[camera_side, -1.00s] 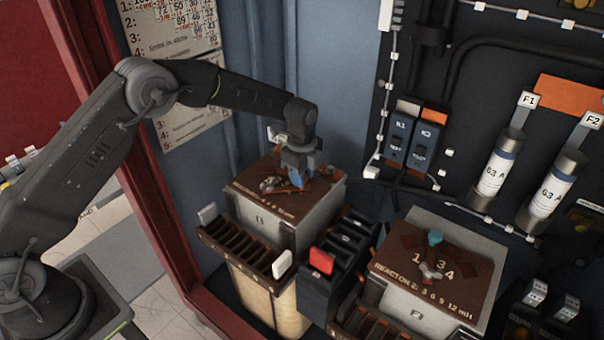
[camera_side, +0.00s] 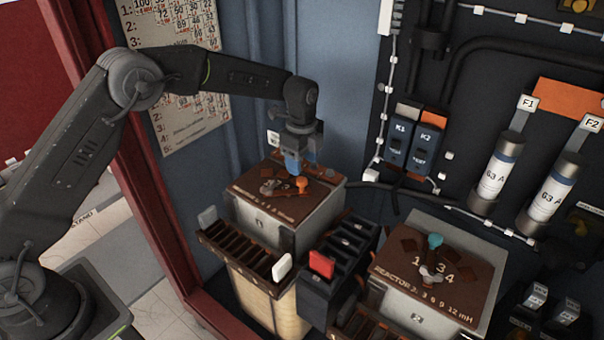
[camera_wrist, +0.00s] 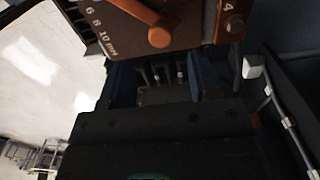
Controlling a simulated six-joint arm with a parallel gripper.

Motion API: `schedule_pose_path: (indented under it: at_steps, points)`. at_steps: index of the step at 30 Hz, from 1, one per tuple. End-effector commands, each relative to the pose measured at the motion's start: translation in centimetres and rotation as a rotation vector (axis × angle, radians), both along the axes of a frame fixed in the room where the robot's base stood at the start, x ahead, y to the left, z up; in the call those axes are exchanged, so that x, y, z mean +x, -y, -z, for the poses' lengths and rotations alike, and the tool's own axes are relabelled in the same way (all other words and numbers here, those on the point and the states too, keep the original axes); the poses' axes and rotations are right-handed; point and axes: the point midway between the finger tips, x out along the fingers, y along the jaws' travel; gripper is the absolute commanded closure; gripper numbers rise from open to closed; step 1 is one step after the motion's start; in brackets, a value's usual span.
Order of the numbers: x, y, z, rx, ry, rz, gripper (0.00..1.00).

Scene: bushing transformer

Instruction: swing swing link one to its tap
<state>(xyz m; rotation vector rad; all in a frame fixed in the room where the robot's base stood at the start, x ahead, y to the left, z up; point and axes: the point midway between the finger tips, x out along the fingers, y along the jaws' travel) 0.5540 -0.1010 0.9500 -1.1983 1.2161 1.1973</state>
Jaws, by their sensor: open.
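Swing link one's orange knob (camera_side: 301,184) stands on the brown top plate (camera_side: 250,198) of the left reactor box, toward its right side in the side view. A metal piece (camera_side: 270,187) lies left of the knob on the plate. My gripper (camera_side: 294,166) is open with blue fingers, just above the knob and apart from it. In the wrist view the knob (camera_wrist: 160,37) is in front of the gap between the fingers (camera_wrist: 162,82), and nothing is held. The tap under the link cannot be made out.
Black terminal blocks with a red tab (camera_side: 321,262) stand between the boxes. The blue cabinet wall (camera_side: 335,110) is close behind my gripper.

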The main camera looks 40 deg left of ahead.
Motion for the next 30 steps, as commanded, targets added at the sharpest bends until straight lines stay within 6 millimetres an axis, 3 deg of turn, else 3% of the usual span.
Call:
schedule_pose_path:
  at_steps: [3,10,15,26,30]
  points:
    - [0.1,0.0,-2.9,0.000,0.005,0.000,0.43]
    - [0.0,0.0,-6.7,0.000,0.001,0.001,0.43]
    - [0.0,0.0,-7.9,0.000,-0.001,0.001,0.43]
    - [-0.1,0.0,-8.2,0.000,0.001,-0.002,0.43]
    - [-1.1,-0.3,-10.1,-0.003,0.024,-0.065,0.43]
